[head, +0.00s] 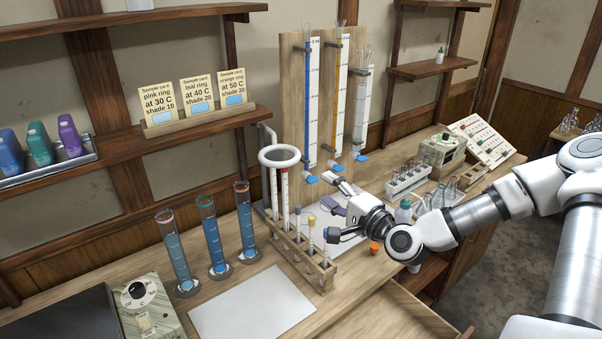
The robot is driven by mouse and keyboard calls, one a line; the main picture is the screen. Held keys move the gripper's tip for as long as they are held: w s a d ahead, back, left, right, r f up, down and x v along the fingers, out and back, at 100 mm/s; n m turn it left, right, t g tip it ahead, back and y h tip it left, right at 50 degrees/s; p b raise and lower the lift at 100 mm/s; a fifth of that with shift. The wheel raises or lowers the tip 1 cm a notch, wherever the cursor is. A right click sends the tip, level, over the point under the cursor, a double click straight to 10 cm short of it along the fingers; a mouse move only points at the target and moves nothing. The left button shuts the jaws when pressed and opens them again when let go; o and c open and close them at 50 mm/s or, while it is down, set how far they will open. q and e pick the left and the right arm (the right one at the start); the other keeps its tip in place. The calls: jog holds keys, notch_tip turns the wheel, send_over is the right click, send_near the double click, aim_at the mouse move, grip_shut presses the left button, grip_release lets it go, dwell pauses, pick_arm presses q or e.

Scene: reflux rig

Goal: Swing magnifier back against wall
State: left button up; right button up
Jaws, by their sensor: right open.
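My left gripper is out of view.
The wooden rack (300,254) holds several upright tubes. Three blue-filled cylinders (215,240) stand to its left, by a white sheet (252,305). Tall burettes on wooden boards (297,90) stand behind. An orange cap (374,249) lies near my right gripper.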

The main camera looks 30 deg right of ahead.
jog(key=b, duration=0.4)
send_near(292, 164)
jog(key=f, duration=0.1)
jog(key=w+b, duration=0.1)
jog(key=w, duration=0.1)
jog(key=w+b, duration=0.2)
jog(key=w, duration=0.1)
jog(key=w+a+b, duration=0.1)
jog(key=w+b, duration=0.1)
jog(key=w, duration=0.1)
jog(key=shift+w+r, duration=0.1)
jog(key=shift+r, duration=0.3)
jog(key=shift+w+r, duration=0.1)
jog(key=shift+w, duration=0.9)
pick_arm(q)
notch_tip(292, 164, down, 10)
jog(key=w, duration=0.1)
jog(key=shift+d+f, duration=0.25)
pick_arm(e)
jog(key=shift+s, duration=0.1)
